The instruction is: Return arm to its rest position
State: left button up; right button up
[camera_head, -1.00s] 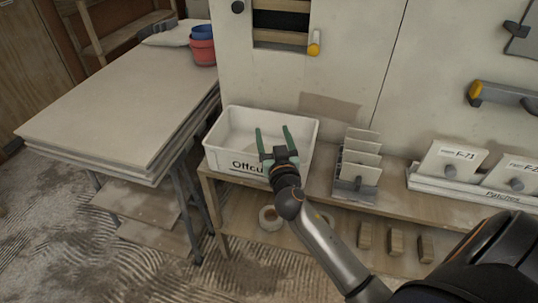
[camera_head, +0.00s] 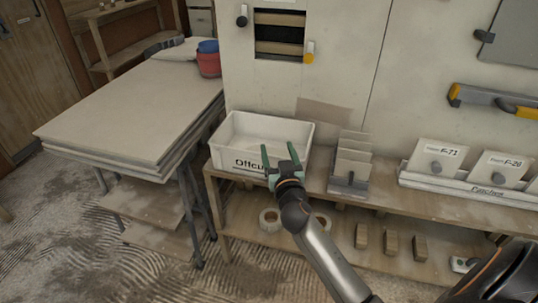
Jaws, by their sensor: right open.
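My right arm comes in from the lower right. Its gripper (camera_head: 279,157) is open, with two green fingers spread apart and nothing visible between them. In the picture the fingers overlap the front wall of the white box (camera_head: 235,155) labelled "Offcu…"; part of the label is hidden behind the gripper. I cannot tell whether the fingers touch the box. My left gripper does not show.
A wooden bench (camera_head: 395,200) carries the box, a rack of upright cards (camera_head: 352,163) and a tray of labelled patches (camera_head: 470,187). Stacked boards (camera_head: 130,105) stand at left with red and blue buckets (camera_head: 208,62). Tape rolls and wooden blocks lie on the lower shelf.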

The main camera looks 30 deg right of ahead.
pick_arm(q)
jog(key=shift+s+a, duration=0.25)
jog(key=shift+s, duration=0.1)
pick_arm(e)
jog(key=shift+s+a, duration=0.15)
jog(key=shift+s, duration=0.2)
